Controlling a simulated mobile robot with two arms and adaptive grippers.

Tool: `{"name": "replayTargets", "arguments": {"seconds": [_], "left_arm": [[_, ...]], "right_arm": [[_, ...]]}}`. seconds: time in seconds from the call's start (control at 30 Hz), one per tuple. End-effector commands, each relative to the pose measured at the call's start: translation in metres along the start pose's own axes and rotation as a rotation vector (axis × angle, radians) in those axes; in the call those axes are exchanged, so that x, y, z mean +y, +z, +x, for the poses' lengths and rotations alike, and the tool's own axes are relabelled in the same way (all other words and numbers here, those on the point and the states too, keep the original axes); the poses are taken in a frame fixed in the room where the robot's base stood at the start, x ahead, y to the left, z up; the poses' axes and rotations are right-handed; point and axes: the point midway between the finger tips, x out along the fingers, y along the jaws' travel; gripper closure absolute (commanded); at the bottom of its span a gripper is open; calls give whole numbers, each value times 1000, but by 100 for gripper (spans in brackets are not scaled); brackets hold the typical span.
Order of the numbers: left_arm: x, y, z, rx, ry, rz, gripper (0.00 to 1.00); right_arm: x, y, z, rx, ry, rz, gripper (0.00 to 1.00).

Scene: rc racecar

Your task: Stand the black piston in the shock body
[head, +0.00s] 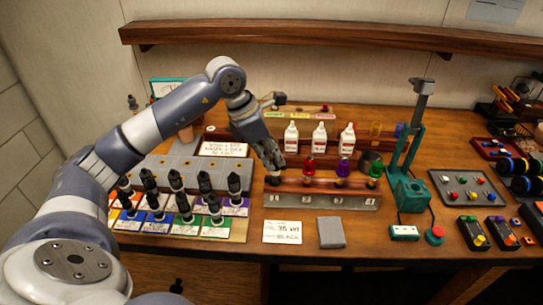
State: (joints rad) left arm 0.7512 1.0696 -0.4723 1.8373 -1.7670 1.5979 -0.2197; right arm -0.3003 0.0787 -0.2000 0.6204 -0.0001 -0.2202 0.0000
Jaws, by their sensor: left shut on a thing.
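My left gripper (278,166) reaches down over the left end of the wooden rack (322,197), at the place numbered 1. It is shut on the black piston, which is small and mostly hidden by the fingers. A dark part shows just below the fingertips; I cannot tell whether it is clear of the rack. The red piston (309,164), purple piston (343,166) and green piston (375,170) stand at the other places. Several black shock bodies (149,181) stand upright on coloured, labelled squares at the left. My right gripper is not in view.
A white card (282,232) reading 35 WT and BLACK and a grey cloth (331,232) lie in front of the rack. White bottles (319,138) stand behind it. A green press (408,190) stands at its right. A shelf (340,35) runs along the wall.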

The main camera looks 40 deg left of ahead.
Motion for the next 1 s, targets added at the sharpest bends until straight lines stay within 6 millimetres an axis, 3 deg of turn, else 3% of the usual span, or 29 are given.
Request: {"name": "replayTargets", "arguments": {"seconds": [0.07,0.1,0.2,0.5,0.63,1.0], "left_arm": [[0,0,0,0,0,0,100],[0,0,0,0,0,0,82],[0,0,0,0,0,0,65],[0,0,-1,0,0,0,65],[1,0,-10,-1,3,0,65],[1,1,-84,-3,4,0,65]], "right_arm": [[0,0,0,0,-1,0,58],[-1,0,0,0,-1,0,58],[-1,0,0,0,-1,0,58],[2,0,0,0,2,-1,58],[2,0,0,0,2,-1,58],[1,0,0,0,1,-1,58]]}}
